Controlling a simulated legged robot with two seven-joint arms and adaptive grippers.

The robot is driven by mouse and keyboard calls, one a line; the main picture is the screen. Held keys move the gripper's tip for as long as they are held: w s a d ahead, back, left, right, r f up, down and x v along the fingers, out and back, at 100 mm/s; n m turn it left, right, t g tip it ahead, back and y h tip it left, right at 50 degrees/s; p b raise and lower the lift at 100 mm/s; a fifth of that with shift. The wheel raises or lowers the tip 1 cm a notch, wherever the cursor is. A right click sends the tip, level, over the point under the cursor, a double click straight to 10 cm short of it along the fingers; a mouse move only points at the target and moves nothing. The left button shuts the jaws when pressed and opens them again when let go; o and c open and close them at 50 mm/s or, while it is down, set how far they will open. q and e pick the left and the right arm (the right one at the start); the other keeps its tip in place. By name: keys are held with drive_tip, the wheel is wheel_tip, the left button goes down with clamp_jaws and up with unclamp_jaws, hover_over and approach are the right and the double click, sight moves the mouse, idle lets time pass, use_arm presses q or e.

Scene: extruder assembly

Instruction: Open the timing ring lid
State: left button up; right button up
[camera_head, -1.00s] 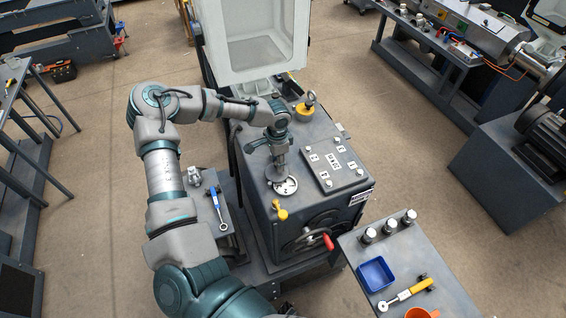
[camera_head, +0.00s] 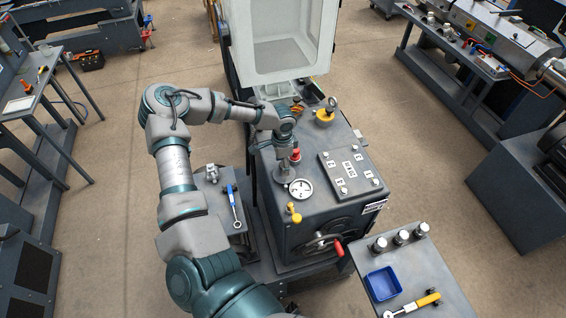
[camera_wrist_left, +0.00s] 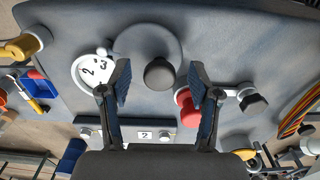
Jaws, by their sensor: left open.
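The timing ring (camera_head: 301,189), a white dial with dark markings, sits on top of the grey machine box and is largely uncovered; its numbered face also shows in the left wrist view (camera_wrist_left: 92,70). The lid, a dark grey disc (camera_wrist_left: 136,40) with a black knob (camera_wrist_left: 159,74), lies beside the ring in the left wrist view, close to its edge. My left gripper (camera_head: 283,178) is just left of the ring in the head view. In the wrist view its two fingers (camera_wrist_left: 164,88) are apart, with the knob between them and nothing clamped. The lid is mostly hidden behind the gripper in the head view.
A red knob (camera_head: 295,155) stands close behind the gripper. Yellow fittings (camera_head: 293,212) and a bolted plate (camera_head: 350,172) are on the same top. A side table (camera_head: 440,268) holds a blue tray (camera_head: 382,283) and a yellow-handled tool (camera_head: 428,299).

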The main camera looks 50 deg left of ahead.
use_arm(q)
wheel_tip(320, 180, up, 7)
drive_tip(key=p, duration=0.5)
drive_tip(key=shift+r+p, duration=0.1)
drive_tip(key=shift+p, duration=0.2)
